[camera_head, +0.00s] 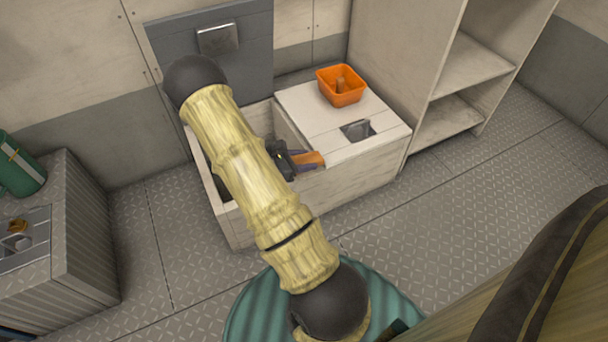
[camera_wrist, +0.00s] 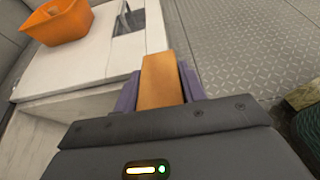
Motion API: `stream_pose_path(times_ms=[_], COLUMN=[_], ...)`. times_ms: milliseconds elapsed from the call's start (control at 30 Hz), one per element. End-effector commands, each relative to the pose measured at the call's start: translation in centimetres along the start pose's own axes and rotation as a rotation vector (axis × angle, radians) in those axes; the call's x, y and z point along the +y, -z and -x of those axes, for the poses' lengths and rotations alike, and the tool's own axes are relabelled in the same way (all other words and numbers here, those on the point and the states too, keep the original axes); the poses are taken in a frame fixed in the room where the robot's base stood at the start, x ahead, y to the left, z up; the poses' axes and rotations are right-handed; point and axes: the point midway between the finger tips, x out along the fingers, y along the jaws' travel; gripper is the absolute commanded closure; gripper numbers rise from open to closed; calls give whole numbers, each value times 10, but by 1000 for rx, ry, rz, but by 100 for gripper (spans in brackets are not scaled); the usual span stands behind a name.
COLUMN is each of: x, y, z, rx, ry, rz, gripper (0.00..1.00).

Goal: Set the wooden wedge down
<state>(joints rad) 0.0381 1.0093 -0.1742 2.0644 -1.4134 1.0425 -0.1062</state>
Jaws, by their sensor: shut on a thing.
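The wooden wedge (camera_wrist: 160,82) is an orange-brown block held between the two purple fingers of my gripper (camera_wrist: 160,88). In the head view the wedge (camera_head: 309,159) sticks out to the right of my gripper (camera_head: 299,161), close to the front edge of the white bench top (camera_head: 369,143). My gripper is shut on the wedge. In the wrist view the wedge's far end overlaps the edge of the bench top (camera_wrist: 75,70) and the floor. I cannot tell whether it touches the bench. My arm hides part of the bench's open left compartment.
An orange bin (camera_head: 341,94) stands at the back of the bench top, with something inside. A small dark recess (camera_head: 357,130) lies near the bench's front right. Open shelves (camera_head: 466,66) stand at right. A grey cabinet (camera_head: 87,226) with a green canister (camera_head: 17,167) is at left.

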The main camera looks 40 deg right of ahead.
Motion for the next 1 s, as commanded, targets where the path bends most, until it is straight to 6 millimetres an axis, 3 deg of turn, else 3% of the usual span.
stream_pose_path(times_ms=[367, 700, 1000], x=[1, 1, 1], y=[6, 42, 41], z=[-2, -17, -16], rx=[0, 1, 0], ry=[-1, 0, -1], rz=[-2, -2, -2], gripper=[84, 84, 84])
